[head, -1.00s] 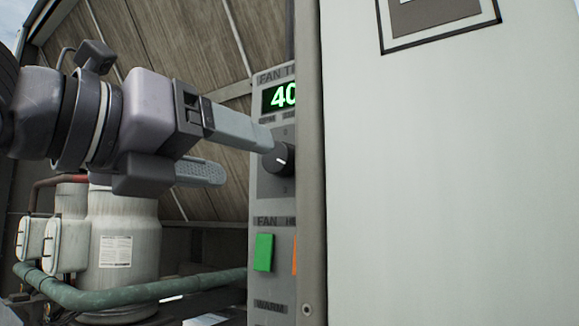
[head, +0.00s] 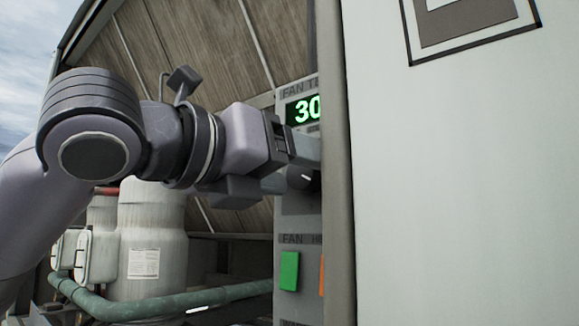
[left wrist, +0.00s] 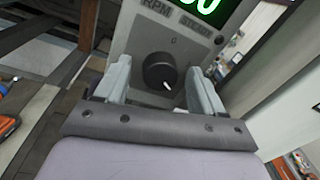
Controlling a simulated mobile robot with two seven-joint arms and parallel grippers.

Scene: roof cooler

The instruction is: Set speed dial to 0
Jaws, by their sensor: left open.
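The black speed dial (left wrist: 160,72) with a white pointer mark sits on the grey control panel (left wrist: 130,38). In the left wrist view it lies between the two open fingers of my left gripper (left wrist: 162,85), and I see a gap on each side. In the head view the dial (head: 299,178) is mostly hidden behind my left gripper (head: 290,165). The green display (head: 306,110) above it reads 30, partly cut off by the cabinet edge. My right gripper is not in view.
A large pale cabinet door or wall (head: 450,190) fills the right side and covers part of the panel. A green button (head: 289,271) and an orange button (head: 321,274) are below the dial. White tanks (head: 150,230) and a green pipe (head: 170,302) stand at the left.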

